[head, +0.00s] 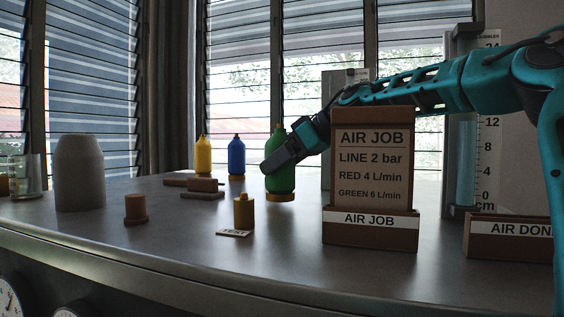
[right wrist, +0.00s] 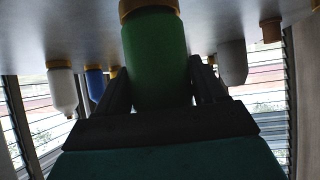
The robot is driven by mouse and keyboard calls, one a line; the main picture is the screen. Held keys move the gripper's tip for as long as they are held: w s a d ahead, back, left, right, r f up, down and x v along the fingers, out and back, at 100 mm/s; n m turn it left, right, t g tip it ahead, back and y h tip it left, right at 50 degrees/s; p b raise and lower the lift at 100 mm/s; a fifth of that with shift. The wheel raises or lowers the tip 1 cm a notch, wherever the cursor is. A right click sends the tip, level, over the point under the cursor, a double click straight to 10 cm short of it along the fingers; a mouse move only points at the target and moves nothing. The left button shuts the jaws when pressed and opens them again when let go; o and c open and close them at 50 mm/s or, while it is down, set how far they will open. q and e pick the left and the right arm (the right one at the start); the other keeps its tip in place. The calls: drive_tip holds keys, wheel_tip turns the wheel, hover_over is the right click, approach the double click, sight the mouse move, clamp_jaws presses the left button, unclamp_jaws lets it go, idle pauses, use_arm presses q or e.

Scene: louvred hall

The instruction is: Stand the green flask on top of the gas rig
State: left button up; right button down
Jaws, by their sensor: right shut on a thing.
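The green flask (head: 280,172), with an orange-brown base, is upright in my right gripper (head: 281,155) near the middle of the bench. In the right wrist view, which is upside down, my right gripper (right wrist: 162,88) has a finger on each side of the green flask (right wrist: 155,50). I cannot tell whether its base touches the bench. A tall rig with a blue tube and a cm scale (head: 488,130) stands at the right, partly behind my right arm; it may be the gas rig, and its top is partly hidden. My left gripper is out of view.
Yellow (head: 203,155) and blue (head: 236,157) bottles stand behind left. A small yellow bottle (head: 244,211), brown stub (head: 135,209) and grey canister (head: 80,175) stand left.

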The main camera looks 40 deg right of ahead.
drive_tip(key=shift+f, duration=0.5)
unclamp_jaws()
drive_tip(key=shift+f, duration=0.1)
drive_tip(key=v, duration=1.2)
